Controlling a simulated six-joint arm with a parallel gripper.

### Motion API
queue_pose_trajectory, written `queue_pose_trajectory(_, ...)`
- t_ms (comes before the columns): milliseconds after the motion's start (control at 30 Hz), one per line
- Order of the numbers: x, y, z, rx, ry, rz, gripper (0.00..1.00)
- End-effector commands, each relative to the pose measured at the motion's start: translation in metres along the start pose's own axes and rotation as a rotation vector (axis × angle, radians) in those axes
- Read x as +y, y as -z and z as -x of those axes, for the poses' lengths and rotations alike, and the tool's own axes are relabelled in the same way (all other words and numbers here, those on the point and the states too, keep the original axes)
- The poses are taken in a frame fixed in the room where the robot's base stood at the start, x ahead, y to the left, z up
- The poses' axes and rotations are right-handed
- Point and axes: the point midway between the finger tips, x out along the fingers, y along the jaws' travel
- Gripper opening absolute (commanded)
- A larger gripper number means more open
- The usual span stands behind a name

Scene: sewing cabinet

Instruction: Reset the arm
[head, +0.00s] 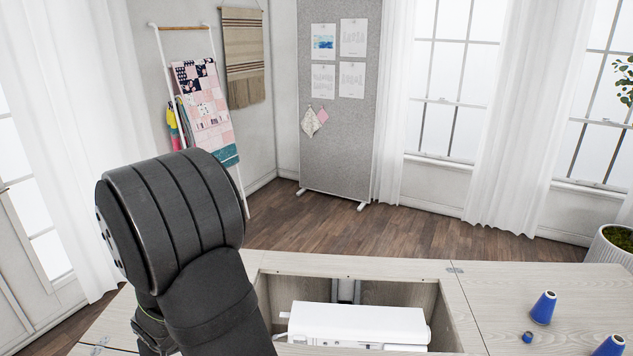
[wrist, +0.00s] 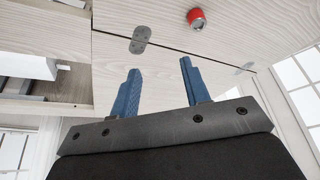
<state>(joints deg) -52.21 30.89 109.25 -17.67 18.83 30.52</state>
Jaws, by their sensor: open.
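My gripper (wrist: 158,90) shows in the wrist view with its two blue fingers apart and nothing between them. The pale wood cabinet top (wrist: 155,65) shows beyond the fingertips. In the head view my dark arm fills the left front, and the fingers do not show there. A white sewing machine (head: 355,322) lies in the cabinet's open well (head: 425,300), to the right of my arm. A white part of the machine also shows at the left of the wrist view (wrist: 28,64).
Blue thread cones (head: 543,307) (head: 610,346) and a small blue item (head: 527,337) stand on the cabinet's right leaf (head: 500,290). A red spool (wrist: 196,18) shows in the wrist view. Metal hinges (wrist: 140,39) join the panels. A grey board (head: 338,150) and quilt ladder (head: 205,110) stand behind.

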Motion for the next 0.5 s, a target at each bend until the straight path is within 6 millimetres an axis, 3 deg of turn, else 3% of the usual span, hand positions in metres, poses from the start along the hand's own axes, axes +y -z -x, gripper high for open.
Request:
queue_pose_trajectory(300,0.054,0.001,0.036,0.003,-0.001,-0.006,0.43)
queue_pose_trajectory(500,0.092,0.01,0.03,-0.001,-0.036,-0.087,0.43)
